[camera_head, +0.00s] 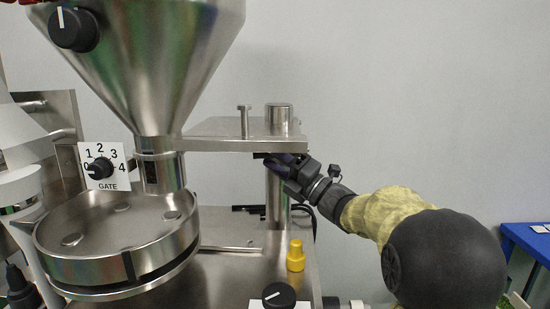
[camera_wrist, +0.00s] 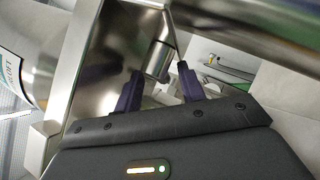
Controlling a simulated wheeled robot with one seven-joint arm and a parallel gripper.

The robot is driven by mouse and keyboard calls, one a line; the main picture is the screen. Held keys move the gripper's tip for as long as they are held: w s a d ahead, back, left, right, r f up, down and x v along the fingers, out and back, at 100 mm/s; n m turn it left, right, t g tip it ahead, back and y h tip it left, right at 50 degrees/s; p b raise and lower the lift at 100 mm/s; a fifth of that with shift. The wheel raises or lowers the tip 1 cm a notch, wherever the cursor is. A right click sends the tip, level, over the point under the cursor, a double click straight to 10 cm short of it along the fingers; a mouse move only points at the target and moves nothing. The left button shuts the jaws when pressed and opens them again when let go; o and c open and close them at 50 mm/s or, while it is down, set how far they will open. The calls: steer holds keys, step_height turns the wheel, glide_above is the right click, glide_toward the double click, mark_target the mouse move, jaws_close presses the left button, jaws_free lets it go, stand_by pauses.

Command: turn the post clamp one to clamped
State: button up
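The steel post (camera_head: 277,205) stands upright under a flat steel bracket arm (camera_head: 215,135), with a round cap (camera_head: 279,113) on top. A thin upright pin (camera_head: 244,120) stands on the bracket; I cannot tell whether it belongs to the clamp. My gripper (camera_head: 270,162) is just under the bracket, in front of the post's upper part. In the wrist view my gripper (camera_wrist: 160,78) has its two purple fingers spread apart. A short metal cylinder (camera_wrist: 157,60) shows between and beyond the fingertips; contact is unclear. The clamp's handle and its setting cannot be made out.
A steel hopper (camera_head: 150,60) and round pan (camera_head: 100,262) stand left of the post. A gate dial (camera_head: 100,168), a yellow knob (camera_head: 296,256) and a black knob (camera_head: 278,296) are nearby. A blue table (camera_head: 530,240) is at far right.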

jaws_close()
steer(key=m+b, duration=0.1)
steer(key=b, duration=0.2)
steer(key=shift+f+t+y+b, duration=0.2)
steer(key=shift+t+y+b, duration=0.1)
steer(key=shift+t+b, duration=0.1)
steer(key=m+t+b, duration=0.1)
steer(key=b, duration=0.3)
steer(key=shift+r+m+t, duration=0.1)
steer(key=shift+m+t, duration=0.3)
steer(key=shift+a+m+t+b, duration=0.1)
steer(key=shift+m+t+b, duration=0.4)
steer(key=shift+b, duration=0.7)
steer(key=shift+r+t+b, duration=0.1)
steer(key=shift+t+b, duration=0.3)
steer(key=shift+r+m+t+b, duration=0.2)
steer(key=shift+m+t+b, duration=0.15)
steer(key=shift+m, duration=0.15)
